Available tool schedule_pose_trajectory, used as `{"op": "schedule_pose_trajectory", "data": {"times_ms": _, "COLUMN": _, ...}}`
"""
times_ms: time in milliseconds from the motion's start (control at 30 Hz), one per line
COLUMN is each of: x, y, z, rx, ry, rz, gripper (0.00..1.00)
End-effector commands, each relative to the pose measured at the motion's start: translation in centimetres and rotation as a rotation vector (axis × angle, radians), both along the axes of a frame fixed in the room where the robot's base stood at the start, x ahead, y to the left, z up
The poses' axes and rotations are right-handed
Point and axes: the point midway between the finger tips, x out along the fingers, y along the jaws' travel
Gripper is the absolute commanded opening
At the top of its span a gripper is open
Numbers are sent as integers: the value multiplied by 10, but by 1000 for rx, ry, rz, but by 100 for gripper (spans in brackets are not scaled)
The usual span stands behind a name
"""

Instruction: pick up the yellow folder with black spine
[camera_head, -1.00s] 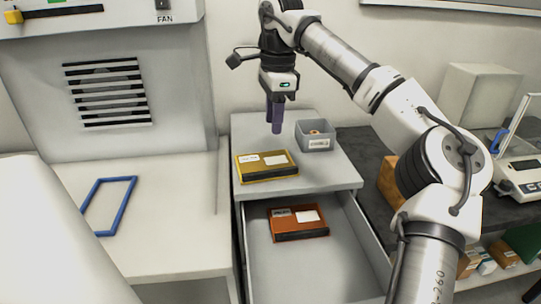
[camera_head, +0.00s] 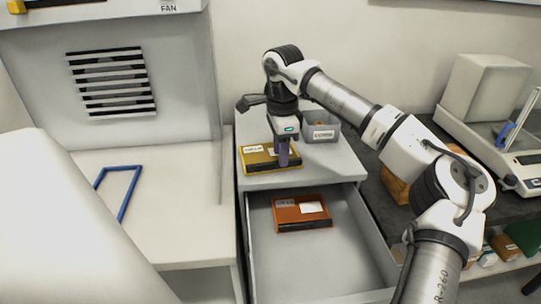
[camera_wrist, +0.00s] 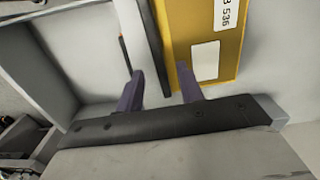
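The yellow folder with black spine (camera_head: 258,154) lies flat on top of a grey drawer unit, its dark spine along the near edge. It has white labels. In the wrist view the yellow cover (camera_wrist: 240,30) fills the upper right. My gripper (camera_head: 284,162) points down at the folder's right part and hides some of it. In the wrist view my gripper (camera_wrist: 160,78) is open, with one finger on each side of the dark spine. Nothing is held between the fingers. I cannot tell whether a finger touches the folder.
The drawer below (camera_head: 320,265) is open and holds an orange folder (camera_head: 301,211). A grey bin (camera_head: 321,133) stands behind and right of the yellow folder. A blue frame (camera_head: 128,199) lies on the left bench. A balance (camera_head: 525,170) stands at the right.

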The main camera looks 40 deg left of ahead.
Motion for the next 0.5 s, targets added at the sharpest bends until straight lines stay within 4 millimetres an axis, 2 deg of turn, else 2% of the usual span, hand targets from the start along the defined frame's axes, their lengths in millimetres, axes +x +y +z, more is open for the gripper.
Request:
{"op": "schedule_pose_trajectory", "data": {"times_ms": 200, "x": 0, "y": 0, "z": -20, "rx": 1, "ry": 0, "rz": 1, "gripper": 37}}
{"op": "schedule_pose_trajectory", "data": {"times_ms": 400, "x": 0, "y": 0, "z": -21, "rx": 1, "ry": -1, "rz": 0, "gripper": 37}}
{"op": "schedule_pose_trajectory", "data": {"times_ms": 433, "x": 0, "y": 0, "z": -21, "rx": 1, "ry": -1, "rz": 0, "gripper": 36}}
{"op": "schedule_pose_trajectory", "data": {"times_ms": 500, "x": 0, "y": 0, "z": -21, "rx": 1, "ry": -1, "rz": 0, "gripper": 27}}
